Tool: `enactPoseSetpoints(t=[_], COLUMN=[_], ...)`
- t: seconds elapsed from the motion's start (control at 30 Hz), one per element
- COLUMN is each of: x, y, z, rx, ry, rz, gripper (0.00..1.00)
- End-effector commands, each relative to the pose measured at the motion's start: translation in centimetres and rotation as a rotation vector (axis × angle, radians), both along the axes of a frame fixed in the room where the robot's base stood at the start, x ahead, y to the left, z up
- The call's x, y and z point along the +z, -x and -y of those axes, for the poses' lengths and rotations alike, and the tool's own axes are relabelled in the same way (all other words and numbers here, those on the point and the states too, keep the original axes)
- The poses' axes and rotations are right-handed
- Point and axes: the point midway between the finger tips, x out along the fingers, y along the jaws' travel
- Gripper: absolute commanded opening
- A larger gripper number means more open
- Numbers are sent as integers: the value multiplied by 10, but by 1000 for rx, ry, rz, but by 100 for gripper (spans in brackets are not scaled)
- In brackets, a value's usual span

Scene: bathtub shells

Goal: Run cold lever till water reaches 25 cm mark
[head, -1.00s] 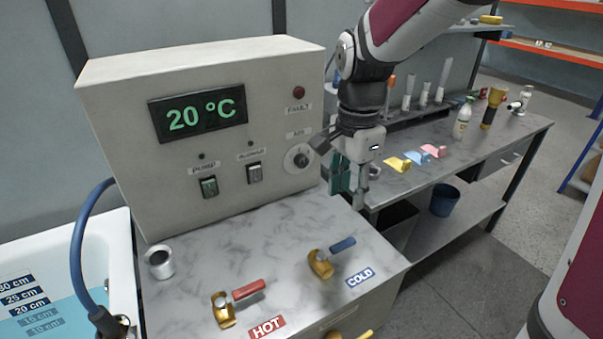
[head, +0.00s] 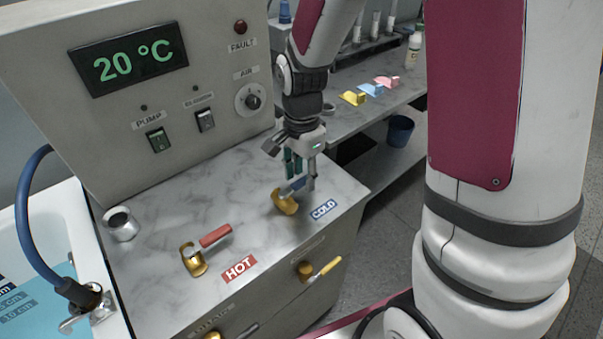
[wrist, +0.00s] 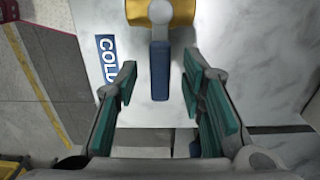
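The cold lever, a brass fitting (head: 285,203) with a blue handle (head: 294,187), stands on the marble counter beside the COLD label (head: 324,208). My gripper (head: 299,172) is right at the blue handle, pointing down. In the wrist view the blue handle (wrist: 160,70) lies between the two green-padded fingers of my open gripper (wrist: 165,105), with gaps on both sides. The brass part (wrist: 185,12) is at the top of that view. The tub (head: 62,218) is at the left with blue water (head: 45,320); its depth marks are mostly cut off at the frame edge.
The hot lever (head: 214,236) with a red handle stands left of the cold one. A control box (head: 205,65) behind reads 20 °C. A metal cup (head: 121,224) and a blue hose (head: 32,225) are at the left. A brass valve (head: 318,269) sticks out of the counter's front.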

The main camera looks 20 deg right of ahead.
Motion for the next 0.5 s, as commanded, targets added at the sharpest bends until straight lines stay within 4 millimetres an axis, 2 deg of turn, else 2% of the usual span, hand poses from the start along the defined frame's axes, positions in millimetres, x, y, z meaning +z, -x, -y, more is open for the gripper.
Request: enactPoseSetpoints(t=[0.33, 0.5], x=[-4, -3], y=[0, 0], z=[0, 0], rx=[0, 1], ry=[0, 0], rz=[1, 1], gripper=[37, 0])
